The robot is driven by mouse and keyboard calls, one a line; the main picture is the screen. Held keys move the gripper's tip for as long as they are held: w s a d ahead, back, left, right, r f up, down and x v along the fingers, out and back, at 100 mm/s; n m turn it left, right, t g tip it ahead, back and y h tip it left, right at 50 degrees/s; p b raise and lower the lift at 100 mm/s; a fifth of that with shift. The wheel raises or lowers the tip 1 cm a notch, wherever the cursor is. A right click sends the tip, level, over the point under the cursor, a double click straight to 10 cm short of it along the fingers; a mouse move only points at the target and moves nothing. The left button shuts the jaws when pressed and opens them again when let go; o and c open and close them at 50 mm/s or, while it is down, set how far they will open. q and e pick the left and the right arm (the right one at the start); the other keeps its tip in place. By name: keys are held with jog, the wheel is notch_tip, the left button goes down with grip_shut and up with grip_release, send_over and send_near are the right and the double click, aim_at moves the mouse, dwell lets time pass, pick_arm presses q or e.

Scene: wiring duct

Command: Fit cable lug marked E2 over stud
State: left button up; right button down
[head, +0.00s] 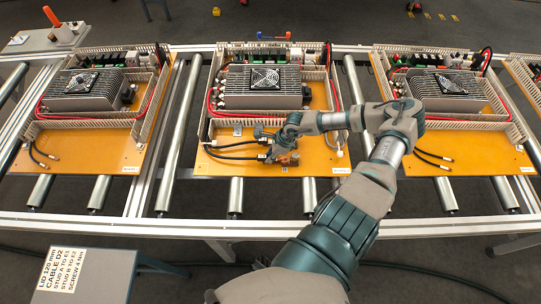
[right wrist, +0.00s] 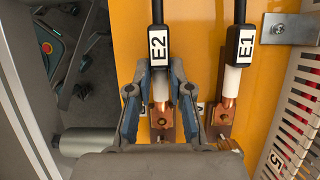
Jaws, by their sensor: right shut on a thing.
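The cable lug marked E2 (right wrist: 160,90) hangs from a black cable with a white E2 label (right wrist: 157,47). My right gripper (right wrist: 161,94) has its two fingers either side of this lug and is shut on it; it also shows in the head view (head: 281,153), low over the front of the middle orange board (head: 225,164). A copper piece (right wrist: 163,122) lies just below the lug; whether a stud passes through the lug cannot be told. A second cable labelled E1 (right wrist: 245,48) ends in a copper lug (right wrist: 228,104) on the right. My left gripper is not in view.
A slotted duct wall (right wrist: 295,120) and a metal bracket (right wrist: 291,29) stand right of E1. In the head view, a fan-topped heatsink box (head: 230,88) sits behind my gripper. Similar boards lie left and right on the roller conveyor. An instruction card (head: 62,270) is at lower left.

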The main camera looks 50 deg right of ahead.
jog(key=shift+f, duration=0.15)
jog(key=c, duration=1)
grip_release()
jog(key=v, duration=1.1)
jog(key=shift+s+d+r, duration=0.1)
jog(key=shift+d+r, duration=0.05)
jog(key=shift+r, duration=0.2)
jog(key=shift+r, duration=0.15)
notch_tip(320, 180, up, 6)
jog(key=p, duration=0.4)
